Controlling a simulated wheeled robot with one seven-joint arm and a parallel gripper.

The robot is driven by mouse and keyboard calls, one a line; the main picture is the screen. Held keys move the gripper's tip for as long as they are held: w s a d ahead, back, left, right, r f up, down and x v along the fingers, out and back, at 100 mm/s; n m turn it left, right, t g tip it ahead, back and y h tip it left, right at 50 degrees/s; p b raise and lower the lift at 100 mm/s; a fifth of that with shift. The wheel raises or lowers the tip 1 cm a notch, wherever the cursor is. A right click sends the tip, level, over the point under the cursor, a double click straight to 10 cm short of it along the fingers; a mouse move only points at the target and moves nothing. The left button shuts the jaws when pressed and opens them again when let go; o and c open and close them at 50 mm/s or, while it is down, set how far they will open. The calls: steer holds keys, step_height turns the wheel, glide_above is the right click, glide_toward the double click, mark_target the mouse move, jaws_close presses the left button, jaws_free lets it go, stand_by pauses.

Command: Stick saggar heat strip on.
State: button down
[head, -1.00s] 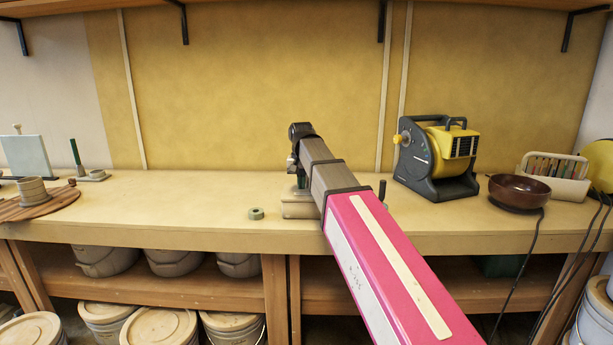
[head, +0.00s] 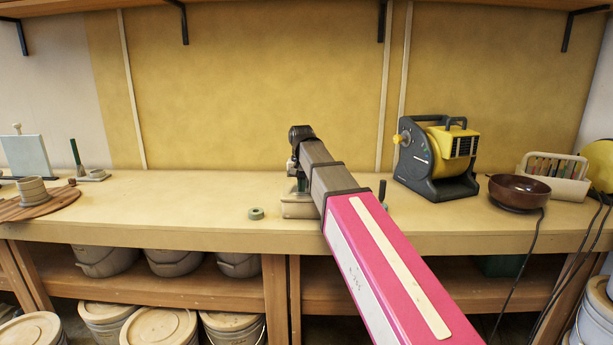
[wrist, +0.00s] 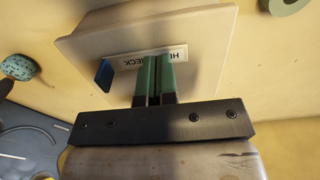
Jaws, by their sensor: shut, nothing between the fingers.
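The saggar is a pale, squarish box (wrist: 205,35) under my gripper in the wrist view. In the head view it (head: 297,210) stands on the bench, partly hidden by my arm. A white strip with dark lettering (wrist: 128,63) lies flat on the saggar's face, its middle hidden by my fingers. A dark blue patch (wrist: 104,73) shows beside the strip's left end. My gripper (wrist: 155,58) is shut, its green fingertips together over the strip. They appear to touch it, but I cannot be sure. My gripper holds nothing.
A grey-green ring (head: 256,213) lies on the bench left of the saggar. A yellow and dark grey machine (head: 440,160) and a brown bowl (head: 519,191) stand to the right. A round wooden board (head: 45,206) is far left. The bench between is clear.

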steer(key=shift+f, duration=0.5)
stand_by(0.6)
steer(key=shift+r, duration=0.1)
steer(key=shift+r, duration=2.95)
